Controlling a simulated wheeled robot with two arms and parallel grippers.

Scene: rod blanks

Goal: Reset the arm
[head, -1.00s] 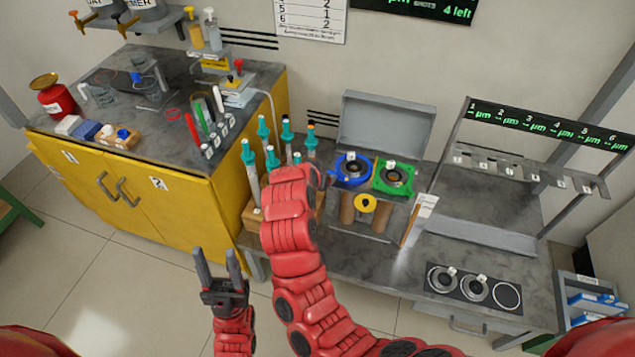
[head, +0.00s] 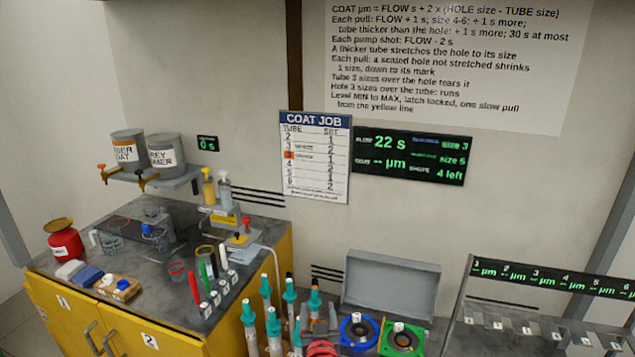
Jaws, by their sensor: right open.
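My right gripper (head: 319,324) shows at the bottom middle, beside the teal-topped rods (head: 290,298). Its grey fingers stand apart, and part of my red wrist shows just below them. I see nothing held between the fingers, though they are small and partly cut off from clear sight. The rest of my right arm is below the picture. My left gripper is outside the view.
Right of the gripper are a blue ring holder (head: 357,333) and a green ring holder (head: 403,339), before an upright grey lid (head: 388,285). A yellow cabinet (head: 180,338) with a cluttered top stands left. A slotted rack (head: 520,322) stands right.

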